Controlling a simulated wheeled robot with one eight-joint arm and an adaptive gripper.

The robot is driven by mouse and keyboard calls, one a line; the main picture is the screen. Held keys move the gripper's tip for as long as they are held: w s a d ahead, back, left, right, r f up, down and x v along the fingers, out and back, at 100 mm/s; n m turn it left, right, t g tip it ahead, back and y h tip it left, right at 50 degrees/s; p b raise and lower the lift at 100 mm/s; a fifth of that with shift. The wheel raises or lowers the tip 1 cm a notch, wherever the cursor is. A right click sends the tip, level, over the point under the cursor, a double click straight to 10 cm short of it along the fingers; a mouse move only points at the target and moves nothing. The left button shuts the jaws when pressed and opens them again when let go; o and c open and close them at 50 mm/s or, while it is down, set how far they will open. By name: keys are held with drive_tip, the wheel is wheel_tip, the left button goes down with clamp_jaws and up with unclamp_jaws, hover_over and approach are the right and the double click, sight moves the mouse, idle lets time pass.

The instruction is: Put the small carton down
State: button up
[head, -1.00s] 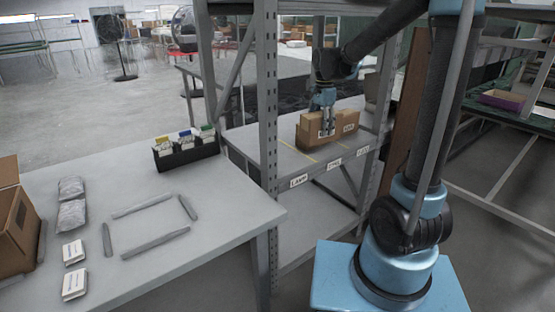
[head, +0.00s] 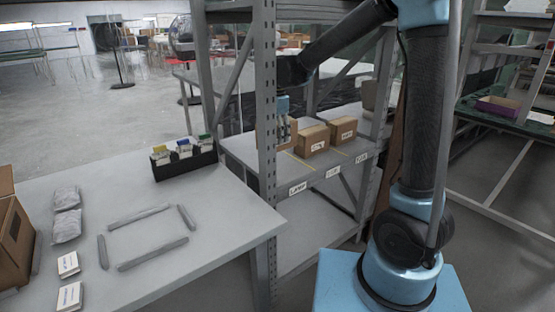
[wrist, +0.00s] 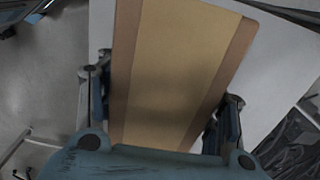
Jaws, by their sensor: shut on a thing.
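My gripper (head: 284,112) is at the left part of the shelf, just behind the grey upright post. It is shut on a small carton (wrist: 170,75), brown with a tan band, which fills the middle of the wrist view between the two fingers. In the head view only a strip of this carton (head: 293,131) shows, partly hidden by the fingers and the post. I cannot tell whether its base touches the shelf (head: 282,170). Two other brown cartons stand on the shelf to its right, a nearer one (head: 313,141) and a farther one (head: 343,131).
The shelf's front edge carries white labels (head: 297,190), and yellow lines mark its top. The upright post (head: 268,220) stands at the shelf's left front. The grey table (head: 220,222) holds a black bin (head: 185,162), grey bars (head: 153,252), pouches, small white boxes and an open box.

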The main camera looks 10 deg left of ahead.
drive_tip(key=shift+s+f, duration=0.1)
drive_tip(key=shift+f, duration=3.8)
drive_tip(key=o, duration=1.5)
drive_tip(key=shift+f, duration=0.1)
drive_tip(key=shift+r, duration=3.9)
